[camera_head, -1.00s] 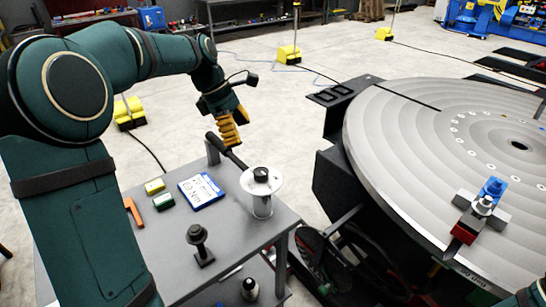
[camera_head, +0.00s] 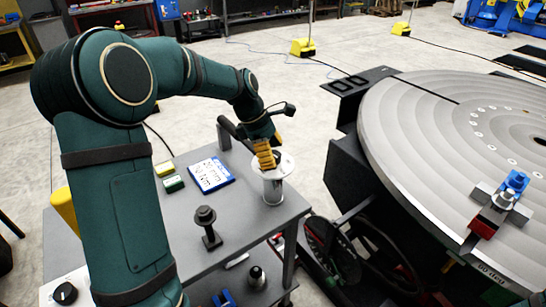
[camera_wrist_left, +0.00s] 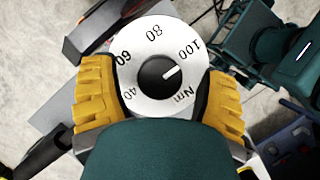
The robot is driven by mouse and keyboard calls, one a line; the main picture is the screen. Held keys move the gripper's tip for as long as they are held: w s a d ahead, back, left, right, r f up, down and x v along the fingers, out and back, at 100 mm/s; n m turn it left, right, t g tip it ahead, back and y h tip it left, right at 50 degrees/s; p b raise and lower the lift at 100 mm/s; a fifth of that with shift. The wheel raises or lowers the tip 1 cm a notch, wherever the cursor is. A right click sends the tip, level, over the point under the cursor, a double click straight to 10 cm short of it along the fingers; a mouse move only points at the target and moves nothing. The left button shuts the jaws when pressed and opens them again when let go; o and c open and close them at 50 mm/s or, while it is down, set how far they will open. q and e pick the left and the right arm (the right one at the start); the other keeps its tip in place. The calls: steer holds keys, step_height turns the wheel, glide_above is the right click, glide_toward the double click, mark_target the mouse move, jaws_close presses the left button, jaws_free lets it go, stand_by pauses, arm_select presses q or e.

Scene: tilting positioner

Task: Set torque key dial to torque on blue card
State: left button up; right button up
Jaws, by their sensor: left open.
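The torque key dial (camera_head: 286,162) is a white disc on a grey cylinder on the grey table. In the left wrist view the dial (camera_wrist_left: 140,50) shows 40, 60, 80, 100 and Nm. Its black centre knob (camera_wrist_left: 155,82) has a white mark pointing to the right and slightly up, near 100. The blue card (camera_head: 209,174) with a white face lies to the left of the dial; its writing is too small to read surely. My left gripper (camera_head: 265,156) is open above the dial, its yellow fingers either side of the knob, apart from it. My right gripper is out of view.
On the table (camera_head: 240,215) are a green block (camera_head: 173,184), a yellow block (camera_head: 164,168) and a dark upright fitting (camera_head: 207,227). The large round positioner plate (camera_head: 430,150) stands to the right, carrying a blue and red clamp (camera_head: 500,203).

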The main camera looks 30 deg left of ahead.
arm_select(q)
steer(key=shift+f, duration=0.2)
steer(key=c, duration=1.2)
steer(key=shift+d, duration=0.1)
